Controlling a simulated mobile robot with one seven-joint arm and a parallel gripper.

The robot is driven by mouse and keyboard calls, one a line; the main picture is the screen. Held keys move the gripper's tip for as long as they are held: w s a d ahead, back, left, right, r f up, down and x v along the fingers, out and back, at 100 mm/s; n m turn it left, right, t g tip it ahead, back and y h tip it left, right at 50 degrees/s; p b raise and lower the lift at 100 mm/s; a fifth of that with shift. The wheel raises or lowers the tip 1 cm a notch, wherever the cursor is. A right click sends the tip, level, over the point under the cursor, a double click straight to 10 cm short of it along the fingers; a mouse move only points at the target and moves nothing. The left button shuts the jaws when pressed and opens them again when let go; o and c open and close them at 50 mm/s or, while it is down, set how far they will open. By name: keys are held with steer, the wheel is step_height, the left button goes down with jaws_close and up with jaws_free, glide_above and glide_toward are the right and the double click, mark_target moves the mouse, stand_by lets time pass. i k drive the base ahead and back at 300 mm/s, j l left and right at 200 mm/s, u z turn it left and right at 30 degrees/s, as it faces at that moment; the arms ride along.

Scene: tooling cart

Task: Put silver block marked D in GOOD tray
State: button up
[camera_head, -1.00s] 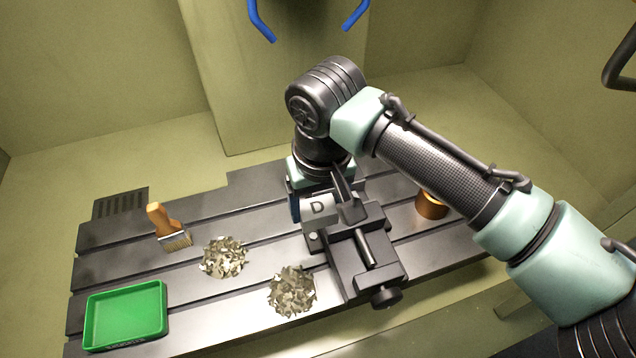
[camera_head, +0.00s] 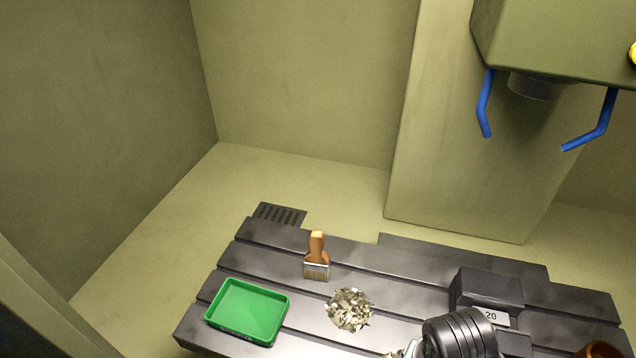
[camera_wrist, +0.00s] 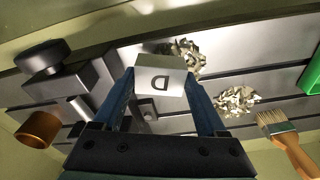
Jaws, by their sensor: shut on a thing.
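My gripper (camera_wrist: 160,95) is shut on the silver block marked D (camera_wrist: 160,82) in the wrist view. In the head view the gripper and block are hidden or out of frame. The green tray (camera_head: 247,312) stands empty at the left end of the slotted table, and its edge shows at the right of the wrist view (camera_wrist: 312,76). I cannot read a GOOD label on it.
A brush (camera_head: 316,258) and a pile of metal chips (camera_head: 349,310) lie on the table right of the tray. A second chip pile (camera_wrist: 187,58) shows in the wrist view. A copper-coloured cylinder (camera_wrist: 38,128) is beside the vise. Blue-handled machinery (camera_head: 540,60) hangs above.

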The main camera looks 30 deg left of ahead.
mark_target(249, 313)
steer(key=l+u, duration=0.1)
steer(key=u, duration=0.25)
steer(key=k+u, duration=0.15)
steer(key=u, duration=0.25)
steer(key=k+l+u, duration=0.1)
steer(key=u, duration=0.25)
steer(key=i+u, duration=0.2)
steer(key=i, duration=0.2)
